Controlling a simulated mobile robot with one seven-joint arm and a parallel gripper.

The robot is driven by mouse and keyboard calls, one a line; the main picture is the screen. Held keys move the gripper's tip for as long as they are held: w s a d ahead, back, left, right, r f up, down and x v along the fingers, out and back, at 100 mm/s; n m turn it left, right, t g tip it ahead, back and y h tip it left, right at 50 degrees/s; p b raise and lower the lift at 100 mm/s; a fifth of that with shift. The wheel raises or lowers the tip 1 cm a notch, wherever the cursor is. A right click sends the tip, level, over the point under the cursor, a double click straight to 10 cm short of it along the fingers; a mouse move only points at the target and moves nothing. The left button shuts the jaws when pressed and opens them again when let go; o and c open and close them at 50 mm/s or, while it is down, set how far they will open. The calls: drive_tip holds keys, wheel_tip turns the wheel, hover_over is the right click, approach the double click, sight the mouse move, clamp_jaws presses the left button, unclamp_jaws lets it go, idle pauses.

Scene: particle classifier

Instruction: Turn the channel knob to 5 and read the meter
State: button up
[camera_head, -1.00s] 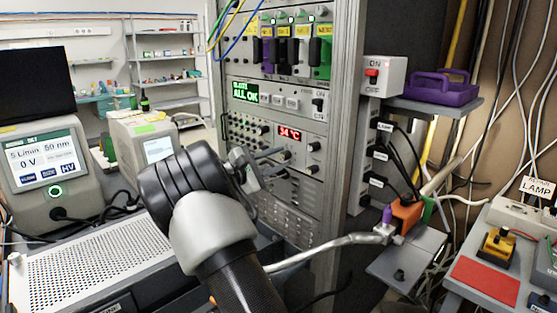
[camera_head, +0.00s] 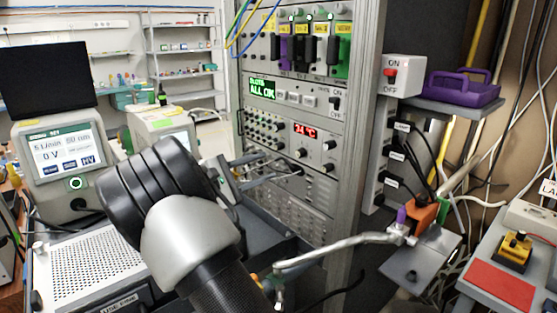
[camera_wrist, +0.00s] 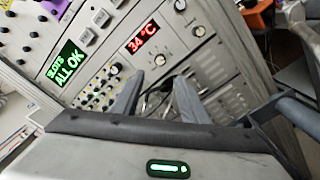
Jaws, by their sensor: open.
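My gripper (camera_head: 281,164) is open and empty, its two fingers pointing at the rack's front panel. In the wrist view the fingers (camera_wrist: 158,78) stand apart before the panel, below a red "34 °C" display (camera_wrist: 141,39). That display also shows in the head view (camera_head: 305,129). I cannot read any channel marks, so I cannot tell which is the channel knob.
A green "ALL OK" display (camera_head: 263,88) is above. An ON/OFF switch box (camera_head: 402,76) and a purple tray (camera_head: 462,88) are at the right. A bent metal tube (camera_head: 335,244) crosses right of my arm. A perforated-top box (camera_head: 90,268) and a monitor (camera_head: 68,150) stand left.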

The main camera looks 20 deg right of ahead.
drive_tip(key=v, duration=0.4)
drive_tip(key=shift+s+a, duration=0.15)
drive_tip(key=shift+a, duration=0.2)
drive_tip(key=s+d+m+g+y, duration=0.2)
drive_tip(key=s+d+m+y, duration=0.15)
drive_tip(key=s, duration=0.45)
drive_tip(key=s+d+m+g+y, duration=0.2)
drive_tip(key=s+d+g+y, duration=0.15)
drive_tip(key=s, duration=0.35)
drive_tip(key=s+a+r+m+t+y, duration=0.1)
drive_tip(key=s+a+m+t+y, duration=0.3)
drive_tip(key=s, duration=0.7)
drive_tip(key=s+a+m+t+y, duration=0.1)
drive_tip(key=s+a+m+y, duration=0.2)
drive_tip(key=s+a+y, duration=0.5)
wheel_tip(320, 180, up, 19)
drive_tip(key=s+d+h+p, duration=0.1)
drive_tip(key=s+h+p, duration=0.1)
drive_tip(key=p, duration=1.7)
drive_tip(key=shift+d, duration=0.35)
drive_tip(key=shift+f+n, duration=0.2)
drive_tip(key=shift+n, duration=0.05)
